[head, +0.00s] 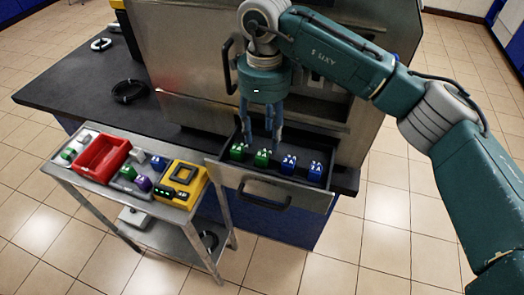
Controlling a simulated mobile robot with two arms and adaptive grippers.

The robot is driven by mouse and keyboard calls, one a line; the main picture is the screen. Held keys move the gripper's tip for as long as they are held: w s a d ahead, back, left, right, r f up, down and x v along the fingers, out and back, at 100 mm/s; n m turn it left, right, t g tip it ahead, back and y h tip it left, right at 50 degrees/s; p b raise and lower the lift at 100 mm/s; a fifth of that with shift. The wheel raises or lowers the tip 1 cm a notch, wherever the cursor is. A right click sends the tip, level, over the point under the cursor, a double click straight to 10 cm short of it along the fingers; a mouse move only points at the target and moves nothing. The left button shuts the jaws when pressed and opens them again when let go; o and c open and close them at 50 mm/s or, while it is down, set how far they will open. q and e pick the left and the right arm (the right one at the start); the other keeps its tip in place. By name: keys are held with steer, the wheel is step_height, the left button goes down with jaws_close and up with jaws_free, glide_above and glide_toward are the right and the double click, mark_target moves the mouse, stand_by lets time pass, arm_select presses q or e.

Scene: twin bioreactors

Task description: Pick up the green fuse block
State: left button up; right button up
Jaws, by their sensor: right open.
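Two green fuse blocks, one at the left (238,151) and one beside it (262,158), stand in an open drawer (275,187). My right gripper (262,138) points down over the drawer from above. Its fingers are apart, with nothing seen between them. The fingertips appear just behind or above the second green block from the left; whether they touch it I cannot tell. My left gripper is not in view.
Two blue blocks (289,164) (315,170) stand right of the green ones. A metal cart (208,228) left of the drawer carries a red tray (102,155), a yellow device (181,183) and small blocks. A steel cabinet (190,60) rises behind the drawer.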

mark_target(263, 155)
steer(key=f, duration=0.2)
steer(key=f+p, duration=0.1)
steer(key=shift+s+f, duration=0.15)
steer(key=shift+s, duration=0.1)
steer(key=shift+w+f, duration=0.1)
steer(key=shift+f, duration=0.15)
step_height(263, 155, down, 4)
steer(key=p, duration=0.3)
steer(key=shift+f, duration=0.45)
steer(key=shift+w+f, duration=0.1)
steer(key=shift+f, duration=0.05)
steer(key=shift+c, duration=0.8)
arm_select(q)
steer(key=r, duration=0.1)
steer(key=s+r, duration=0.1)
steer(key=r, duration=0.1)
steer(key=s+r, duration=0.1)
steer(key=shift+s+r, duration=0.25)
arm_select(e)
jaws_close()
